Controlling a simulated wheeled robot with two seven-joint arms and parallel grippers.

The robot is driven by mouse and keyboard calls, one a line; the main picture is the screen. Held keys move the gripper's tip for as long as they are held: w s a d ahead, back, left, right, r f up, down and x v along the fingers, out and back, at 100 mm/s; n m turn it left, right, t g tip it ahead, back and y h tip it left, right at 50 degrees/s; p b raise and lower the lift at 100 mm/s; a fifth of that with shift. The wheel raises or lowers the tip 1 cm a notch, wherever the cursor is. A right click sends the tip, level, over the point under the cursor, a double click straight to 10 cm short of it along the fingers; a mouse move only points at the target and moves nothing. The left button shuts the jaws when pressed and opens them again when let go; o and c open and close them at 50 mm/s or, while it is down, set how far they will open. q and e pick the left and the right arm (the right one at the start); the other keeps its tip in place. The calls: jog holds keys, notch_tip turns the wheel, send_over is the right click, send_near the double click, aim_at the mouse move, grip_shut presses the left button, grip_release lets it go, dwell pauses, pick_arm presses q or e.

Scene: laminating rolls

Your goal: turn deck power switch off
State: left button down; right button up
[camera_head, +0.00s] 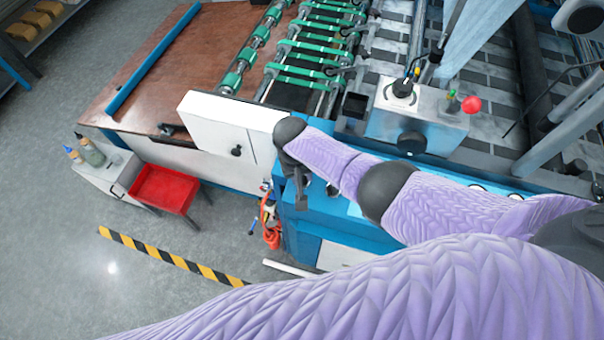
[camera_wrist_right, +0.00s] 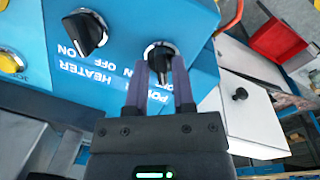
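The power switch (camera_wrist_right: 160,52) is a black rotary knob with a silver ring on a blue panel in the right wrist view. Its upside-down white label is partly hidden by my fingers. My right gripper (camera_wrist_right: 161,66) has its two fingers apart, with the knob between or just past the fingertips; I cannot tell whether they touch it. In the head view my right gripper (camera_head: 300,190) points down at the end of the blue machine deck, and the knob cannot be made out there. My left gripper is not in view.
A second black knob (camera_wrist_right: 85,32), labelled HEATER with ON and OFF, sits beside the power knob. A yellow button (camera_wrist_right: 11,61) is at the left. A white machine cover (camera_head: 230,125), a red tray (camera_head: 168,188) and a control box with a red knob (camera_head: 471,105) are nearby.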

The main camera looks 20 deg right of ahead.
jog(key=shift+s+f, duration=0.15)
jog(key=shift+f, duration=0.05)
notch_tip(320, 180, up, 10)
jog(key=a+p, duration=0.1)
jog(key=p, duration=0.4)
jog(key=shift+w, duration=0.2)
jog(key=shift+r, duration=0.1)
